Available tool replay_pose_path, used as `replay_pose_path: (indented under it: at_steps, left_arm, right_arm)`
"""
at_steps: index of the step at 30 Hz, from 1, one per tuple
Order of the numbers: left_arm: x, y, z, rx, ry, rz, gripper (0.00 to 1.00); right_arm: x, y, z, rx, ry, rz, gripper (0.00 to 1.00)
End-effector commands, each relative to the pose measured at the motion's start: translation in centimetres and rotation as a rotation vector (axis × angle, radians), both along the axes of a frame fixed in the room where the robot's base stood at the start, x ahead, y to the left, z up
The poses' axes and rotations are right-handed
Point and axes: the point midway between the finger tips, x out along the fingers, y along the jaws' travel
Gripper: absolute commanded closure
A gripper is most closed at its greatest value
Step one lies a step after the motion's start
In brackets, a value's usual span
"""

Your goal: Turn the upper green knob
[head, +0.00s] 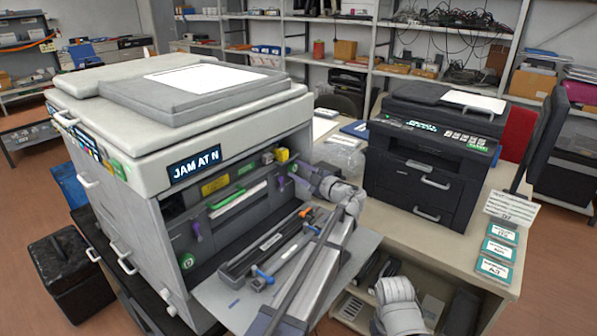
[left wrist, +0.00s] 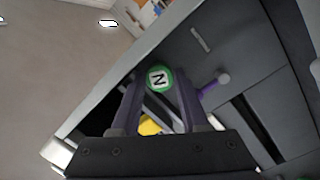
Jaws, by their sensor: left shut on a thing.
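The upper green knob (left wrist: 159,79) is a round green disc marked with an N, seen in the left wrist view. It sits between the two dark fingers of my left gripper (left wrist: 160,92), which is shut on it. In the head view my left gripper (head: 297,178) reaches into the right end of the open printer front, from the right side. The knob is mostly hidden there by the gripper, with a small green patch (head: 293,167) showing. The large printer (head: 235,135) has its front open. My right gripper is not visible; only part of its arm shows low right.
The lowered front door (head: 350,262) lies under my left arm. Purple levers (head: 197,232), a green bar (head: 228,199) and a yellow block (head: 282,155) are inside the opening. A black printer (head: 425,160) stands on the table to the right, with cards (head: 494,268) near its edge.

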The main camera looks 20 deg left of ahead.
Motion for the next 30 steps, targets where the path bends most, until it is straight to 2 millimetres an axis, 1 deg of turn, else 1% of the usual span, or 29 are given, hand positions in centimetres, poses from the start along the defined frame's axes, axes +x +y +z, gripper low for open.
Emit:
replay_pose_path:
  at_steps: [7,16,17,18,20,27,30]
  left_arm:
    - [-0.04,-0.02,0.06,0.037,0.104,0.0,1.0]
    - [-0.05,-0.03,-0.02,0.041,0.117,-0.001,1.0]
    - [-0.05,-0.04,-0.02,0.041,0.117,-0.001,0.54]
    - [-0.05,-0.04,-0.02,0.041,0.117,-0.001,0.49]
    - [-0.05,-0.03,-0.02,0.041,0.117,-0.001,0.44]
    - [-0.07,-0.09,0.0,0.042,0.117,0.0,0.44]
    - [-0.41,-0.77,0.03,0.042,0.117,-0.001,0.44]
  right_arm:
    - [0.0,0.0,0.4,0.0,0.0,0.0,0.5]
    - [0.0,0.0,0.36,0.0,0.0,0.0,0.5]
    - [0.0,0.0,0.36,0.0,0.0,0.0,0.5]
    - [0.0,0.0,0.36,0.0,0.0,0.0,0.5]
    - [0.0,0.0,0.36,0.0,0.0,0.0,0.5]
    - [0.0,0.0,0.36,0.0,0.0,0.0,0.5]
    - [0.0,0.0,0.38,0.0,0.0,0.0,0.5]
